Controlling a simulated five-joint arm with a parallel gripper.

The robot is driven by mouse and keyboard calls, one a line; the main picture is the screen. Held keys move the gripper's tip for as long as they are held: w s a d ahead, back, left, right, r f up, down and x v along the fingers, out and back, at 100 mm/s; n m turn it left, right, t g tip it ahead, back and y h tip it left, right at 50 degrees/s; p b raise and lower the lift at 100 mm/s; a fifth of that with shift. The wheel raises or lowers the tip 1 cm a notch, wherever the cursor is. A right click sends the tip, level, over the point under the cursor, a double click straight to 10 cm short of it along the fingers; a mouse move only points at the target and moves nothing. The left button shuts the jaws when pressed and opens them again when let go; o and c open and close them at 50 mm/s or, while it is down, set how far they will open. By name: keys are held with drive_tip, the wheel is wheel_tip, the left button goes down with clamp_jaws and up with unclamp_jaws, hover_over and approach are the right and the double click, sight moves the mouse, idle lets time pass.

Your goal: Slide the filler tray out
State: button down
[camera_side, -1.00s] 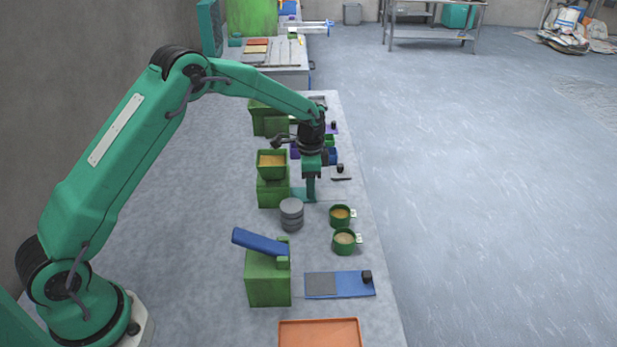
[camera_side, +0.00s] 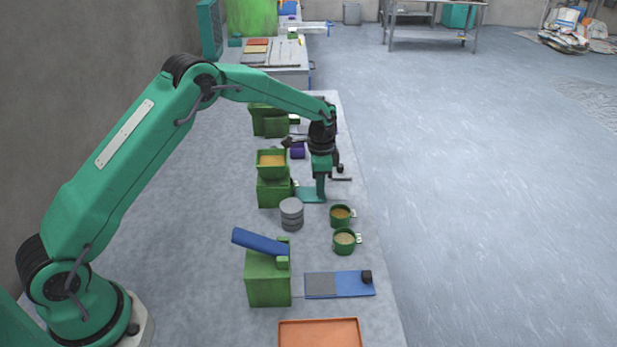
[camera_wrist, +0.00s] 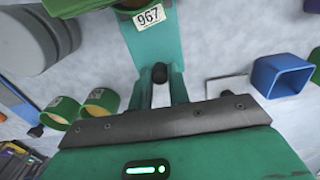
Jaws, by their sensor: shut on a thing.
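The filler tray is a flat teal plate (camera_side: 307,194) projecting to the right from the base of a green stand (camera_side: 273,188). A green hopper (camera_side: 271,163) with yellow-orange powder sits on that stand. My gripper (camera_side: 321,197) points down at the tray's outer end. In the wrist view the teal tray (camera_wrist: 150,45) runs under the green part with the "967" label. My gripper (camera_wrist: 160,78) is shut on the tray's dark knob (camera_wrist: 159,71), one finger on each side. The tray's inner end is hidden under the stand.
Two green cups with powder (camera_side: 340,215) (camera_side: 345,241) stand nearer the camera. A grey stacked cylinder (camera_side: 291,214) is by the tray. A green block with a blue lever (camera_side: 261,242), a blue-grey slide plate (camera_side: 340,285) and an orange tray (camera_side: 319,334) are in front.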

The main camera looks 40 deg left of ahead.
drive_tip(key=shift+w+d+r, duration=0.1)
drive_tip(key=shift+w+d, duration=2.6)
drive_tip(key=shift+w, duration=0.1)
drive_tip(key=c, duration=1.4)
unclamp_jaws()
wheel_tip(320, 180, up, 7)
drive_tip(key=shift+r, duration=0.2)
drive_tip(key=shift+s, duration=0.1)
